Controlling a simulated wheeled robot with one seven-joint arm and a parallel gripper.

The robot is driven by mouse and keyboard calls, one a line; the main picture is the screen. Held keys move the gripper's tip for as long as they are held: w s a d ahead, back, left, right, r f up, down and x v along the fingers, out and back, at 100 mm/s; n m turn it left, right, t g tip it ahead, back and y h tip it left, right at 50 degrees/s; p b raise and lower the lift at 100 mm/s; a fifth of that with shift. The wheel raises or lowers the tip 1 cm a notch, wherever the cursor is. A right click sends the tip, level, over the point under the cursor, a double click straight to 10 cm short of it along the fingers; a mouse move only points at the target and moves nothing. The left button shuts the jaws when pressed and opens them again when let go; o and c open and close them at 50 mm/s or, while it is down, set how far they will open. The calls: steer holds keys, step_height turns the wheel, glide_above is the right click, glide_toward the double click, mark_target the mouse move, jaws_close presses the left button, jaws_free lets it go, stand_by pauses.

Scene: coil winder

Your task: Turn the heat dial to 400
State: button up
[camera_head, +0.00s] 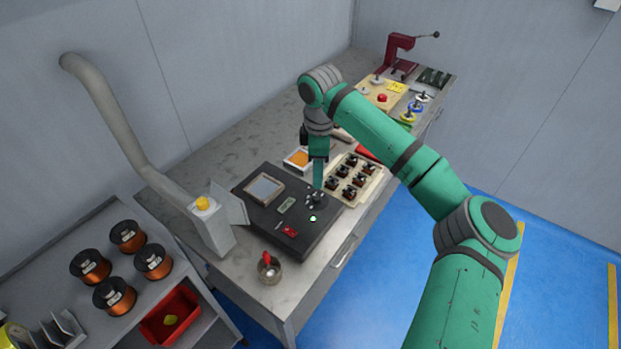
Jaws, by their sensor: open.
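The heat dial (316,198) is a small dark knob on the right side of the black control unit (291,241), which lies on the grey bench. White marks show around it, too small to read, so I cannot tell its setting. My gripper (317,187) points straight down at the dial from above. Its fingers partly hide the dial, and I cannot tell whether they touch it. A green light (313,218) glows just in front of the dial. A red display (290,231) and a small label plate (286,205) are on the same unit.
A tray of dark parts (335,194) stands close right of the unit. A small box with orange contents (298,158) is behind it. A cup with a red-handled tool (270,270) stands in front. A pipe with a yellow knob (202,203) rises at left.

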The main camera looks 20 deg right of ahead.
mark_target(316, 197)
steer(key=f, duration=1)
steer(key=shift+w+f, duration=0.35)
steer(key=shift+w, duration=0.05)
